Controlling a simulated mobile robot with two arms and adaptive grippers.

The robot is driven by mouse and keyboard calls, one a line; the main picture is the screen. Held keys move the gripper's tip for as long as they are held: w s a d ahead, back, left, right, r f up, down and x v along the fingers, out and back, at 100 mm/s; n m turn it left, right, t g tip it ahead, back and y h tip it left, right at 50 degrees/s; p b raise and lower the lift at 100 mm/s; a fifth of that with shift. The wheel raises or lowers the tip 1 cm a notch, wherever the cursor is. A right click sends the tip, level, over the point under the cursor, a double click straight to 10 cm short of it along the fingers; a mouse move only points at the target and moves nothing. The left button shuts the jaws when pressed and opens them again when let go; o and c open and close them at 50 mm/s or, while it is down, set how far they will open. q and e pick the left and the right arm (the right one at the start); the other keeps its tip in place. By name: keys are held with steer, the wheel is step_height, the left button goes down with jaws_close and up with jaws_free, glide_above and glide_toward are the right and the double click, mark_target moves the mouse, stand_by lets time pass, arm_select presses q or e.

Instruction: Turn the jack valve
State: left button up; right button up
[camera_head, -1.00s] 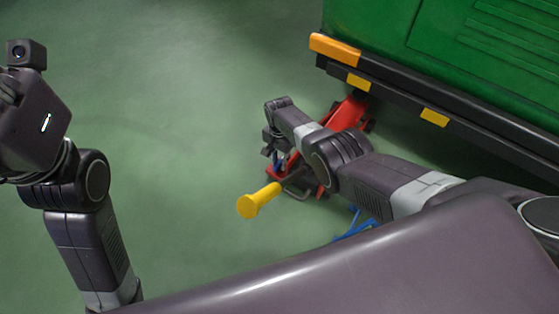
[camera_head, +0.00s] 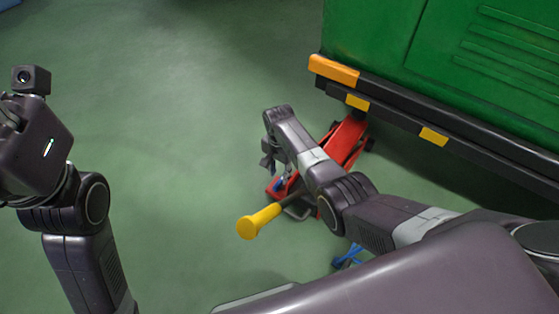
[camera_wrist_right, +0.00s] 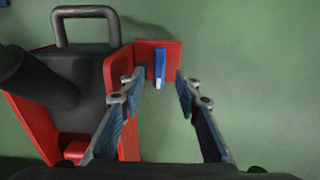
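A red jack (camera_head: 345,138) stands on the floor by the green vehicle, partly hidden by my right arm. Its yellow handle grip (camera_head: 259,220) points to the lower left. In the right wrist view the jack's red body (camera_wrist_right: 30,122) and a small blue valve (camera_wrist_right: 159,66) on a red plate show. My right gripper (camera_wrist_right: 160,79) is open, its fingertips on either side of the blue valve, with gaps visible on both sides. How far above the valve they are I cannot tell. My left wrist is at the left edge; its fingers are not visible.
The green vehicle (camera_head: 450,60) with its dark bumper (camera_head: 395,110) fills the upper right. A black bar (camera_wrist_right: 42,78) and a metal loop (camera_wrist_right: 85,12) of the jack are left of my right fingers. The green floor (camera_head: 170,130) at left and centre is clear.

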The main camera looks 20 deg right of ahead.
mark_target(279, 181)
step_height(279, 181, up, 7)
steer(key=shift+r, duration=0.15)
stand_by(0.7)
